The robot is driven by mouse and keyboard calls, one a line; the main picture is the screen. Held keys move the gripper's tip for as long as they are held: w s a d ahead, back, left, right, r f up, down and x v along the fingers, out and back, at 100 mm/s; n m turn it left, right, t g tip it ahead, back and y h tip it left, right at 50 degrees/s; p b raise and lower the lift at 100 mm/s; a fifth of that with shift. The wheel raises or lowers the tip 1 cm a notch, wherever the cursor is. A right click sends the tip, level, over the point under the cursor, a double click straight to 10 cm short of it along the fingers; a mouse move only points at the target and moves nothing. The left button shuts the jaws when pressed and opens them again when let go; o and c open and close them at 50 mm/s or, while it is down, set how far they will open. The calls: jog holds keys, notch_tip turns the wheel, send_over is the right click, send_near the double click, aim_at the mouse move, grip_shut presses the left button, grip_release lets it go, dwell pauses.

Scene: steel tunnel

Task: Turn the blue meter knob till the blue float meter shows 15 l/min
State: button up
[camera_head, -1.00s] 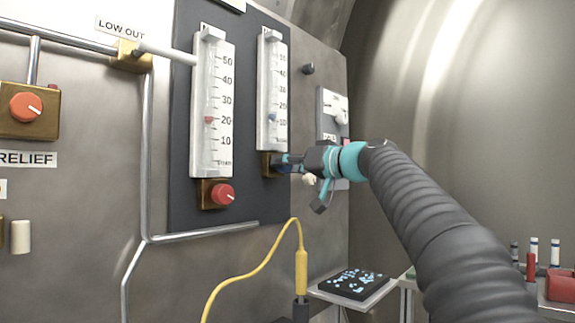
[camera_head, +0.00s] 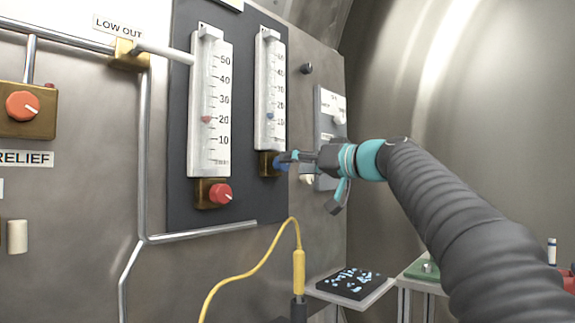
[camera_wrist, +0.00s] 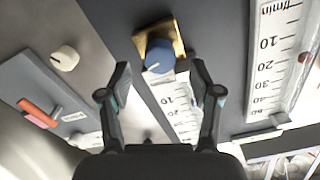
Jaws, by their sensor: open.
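The blue meter knob (camera_head: 279,164) sits on a brass block below the right-hand float meter (camera_head: 263,95). In the wrist view the knob (camera_wrist: 159,56) shows its blue face and a pale pointer line. The meter's blue float (camera_head: 270,115) appears to stand between the 10 and 20 marks; the exact value is too small to read. My gripper (camera_head: 292,158) is open at the right of the knob. In the wrist view its fingers (camera_wrist: 160,72) stand apart on either side of the knob, which appears just beyond the fingertips, not gripped.
A second meter (camera_head: 209,110) with a red float near 20 stands to the left, its red knob (camera_head: 220,194) below. A white knob (camera_wrist: 65,58) is near the gripper. A yellow cable (camera_head: 250,266) hangs below, left of a small shelf (camera_head: 352,287).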

jog(key=v, duration=0.8)
jog(key=shift+d, duration=0.1)
jog(key=d+f+m+g+h, duration=0.1)
jog(key=d+f+m+h, duration=0.25)
jog(key=f, duration=0.85)
jog(key=d+f+m+g+h, duration=0.15)
jog(key=f+m+h, duration=0.25)
jog(key=f, duration=0.7)
jog(key=s+d+f+g+h, duration=0.1)
jog(key=s+d+f+h, duration=0.1)
jog(key=s+f, duration=1)
jog(key=s+d+f+g+h, duration=0.2)
jog(key=s+d+f+h, duration=0.1)
jog(key=s+f, duration=1)
jog(key=s+n+h, duration=0.1)
jog(key=s, duration=0.4)
jog(key=shift+s+h, duration=0.3)
jog(key=shift+h, duration=0.05)
